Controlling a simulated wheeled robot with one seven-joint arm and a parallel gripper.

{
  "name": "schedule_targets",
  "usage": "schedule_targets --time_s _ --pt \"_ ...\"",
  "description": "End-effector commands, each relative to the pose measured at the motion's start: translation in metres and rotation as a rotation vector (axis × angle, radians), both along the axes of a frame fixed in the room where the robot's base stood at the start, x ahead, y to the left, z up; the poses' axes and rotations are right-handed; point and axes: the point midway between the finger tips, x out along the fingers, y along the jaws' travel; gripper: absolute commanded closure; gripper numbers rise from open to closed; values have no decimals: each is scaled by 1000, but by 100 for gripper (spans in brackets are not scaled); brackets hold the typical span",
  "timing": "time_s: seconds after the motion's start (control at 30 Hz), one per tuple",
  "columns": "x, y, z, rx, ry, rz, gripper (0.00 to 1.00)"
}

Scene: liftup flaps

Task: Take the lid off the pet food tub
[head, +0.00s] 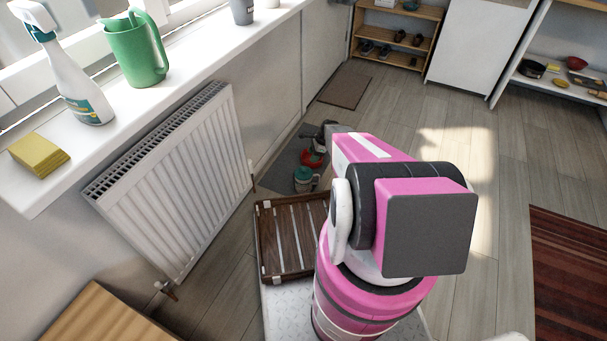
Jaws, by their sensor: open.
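A small pale tub with a teal-green lid (304,174) stands on a dark grey mat (283,163) on the floor, beyond the wooden slatted tray. The lid appears to be on the tub. My pink arm reaches forward over the floor and hides what lies to the right of the tub. My gripper (319,139) shows only in small part past the end of the arm, dark and grey, beyond the tub in the picture. It is open and appears apart from the lid. Its fingertips are hard to make out.
A red bowl (312,159) sits on the mat just behind the tub. A wooden slatted tray (285,238) is in front. A white radiator (175,180) and the wall bound the left side. Open floor (400,120) lies ahead and right.

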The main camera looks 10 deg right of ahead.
Motion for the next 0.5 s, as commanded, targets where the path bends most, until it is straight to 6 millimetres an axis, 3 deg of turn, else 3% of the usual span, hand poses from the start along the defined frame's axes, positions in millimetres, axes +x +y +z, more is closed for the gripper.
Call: schedule_targets --time_s 0.33,0.5 --pt "2 17 -41 2 4 -7 46" --pt "1 23 -52 2 3 -6 46"
